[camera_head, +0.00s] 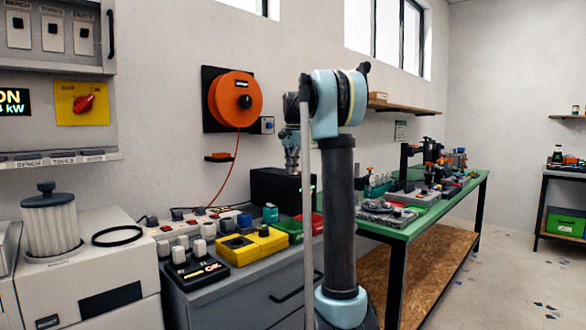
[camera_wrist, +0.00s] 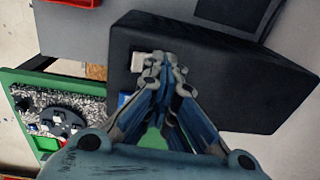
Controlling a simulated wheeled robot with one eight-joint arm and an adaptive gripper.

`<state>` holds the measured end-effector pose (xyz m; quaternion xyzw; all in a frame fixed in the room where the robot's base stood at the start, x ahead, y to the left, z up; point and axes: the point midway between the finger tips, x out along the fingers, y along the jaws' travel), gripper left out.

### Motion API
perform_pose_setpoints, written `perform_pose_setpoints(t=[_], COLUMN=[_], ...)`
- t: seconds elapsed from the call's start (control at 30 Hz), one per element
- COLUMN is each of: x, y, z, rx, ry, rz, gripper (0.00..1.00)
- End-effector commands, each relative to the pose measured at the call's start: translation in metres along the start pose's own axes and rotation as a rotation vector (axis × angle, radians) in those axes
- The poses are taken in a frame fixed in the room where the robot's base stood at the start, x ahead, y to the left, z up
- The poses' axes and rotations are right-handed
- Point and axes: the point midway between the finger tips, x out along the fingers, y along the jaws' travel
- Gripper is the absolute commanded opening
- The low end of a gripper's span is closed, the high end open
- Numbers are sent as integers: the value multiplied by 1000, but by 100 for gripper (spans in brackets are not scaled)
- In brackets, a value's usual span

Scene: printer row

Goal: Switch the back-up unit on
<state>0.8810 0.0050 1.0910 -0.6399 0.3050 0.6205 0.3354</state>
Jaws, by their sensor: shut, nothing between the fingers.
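A black box, which looks like the back-up unit (camera_head: 268,187), stands on the grey cabinet against the wall. In the wrist view the black box (camera_wrist: 225,75) fills the upper right. My gripper (camera_head: 293,168) is shut and empty, over or in front of the box. In the wrist view my gripper (camera_wrist: 166,66) has its fingertips close beside the white part; whether they touch it I cannot tell.
A yellow control box (camera_head: 252,245), a black switch box (camera_head: 194,270) and a power strip (camera_head: 200,227) crowd the grey cabinet top. Green and red trays lie beside them. A green workbench (camera_head: 425,218) with tools stands to the right. An orange cable reel (camera_head: 236,98) hangs above.

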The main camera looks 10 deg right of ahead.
Motion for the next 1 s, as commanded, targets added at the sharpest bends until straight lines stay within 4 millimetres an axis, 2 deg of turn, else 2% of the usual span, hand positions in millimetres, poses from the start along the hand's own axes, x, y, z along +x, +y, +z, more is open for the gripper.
perform_pose_setpoints(t=[0.27, 0.57, 1.0], x=[3, -10, -84], y=[8, 19, 1], z=[2, 2, 3], rx=[-2, 3, 1], ry=[-10, -6, -1], rz=[0, -1, -12], gripper=[0, 0, 0])
